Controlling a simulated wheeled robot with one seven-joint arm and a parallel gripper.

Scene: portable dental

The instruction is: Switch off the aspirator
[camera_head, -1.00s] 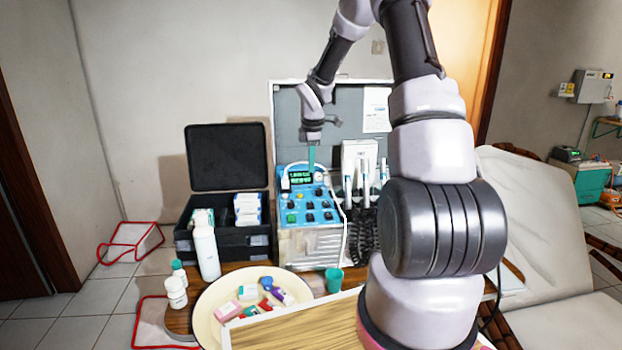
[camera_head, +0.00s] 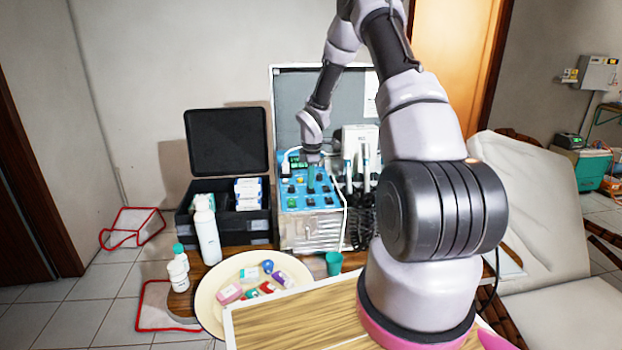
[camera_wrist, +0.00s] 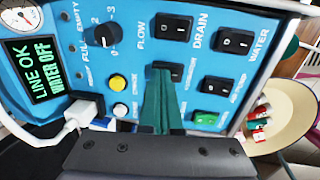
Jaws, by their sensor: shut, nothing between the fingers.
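The blue control panel (camera_head: 292,203) of the dental unit faces up in the open case. In the wrist view the panel (camera_wrist: 140,50) fills most of the picture. My gripper (camera_wrist: 163,72) is shut and empty, its teal fingertips over a black rocker switch (camera_wrist: 176,70) in the panel's middle. They partly cover it, and I cannot tell whether they touch it. Beside it are another black rocker (camera_wrist: 219,89) and a lit green switch (camera_wrist: 206,117). I cannot read which label is the aspirator's. In the head view my gripper (camera_head: 311,180) is low over the panel.
DRAIN (camera_wrist: 174,27) and WATER (camera_wrist: 234,40) rockers, a knob (camera_wrist: 108,36), a yellow button (camera_wrist: 118,82) and a display (camera_wrist: 32,70) reading LINE OK, WATER OFF crowd the panel. White handpieces (camera_head: 365,172) stand right of it; a black case (camera_head: 226,225) stands left.

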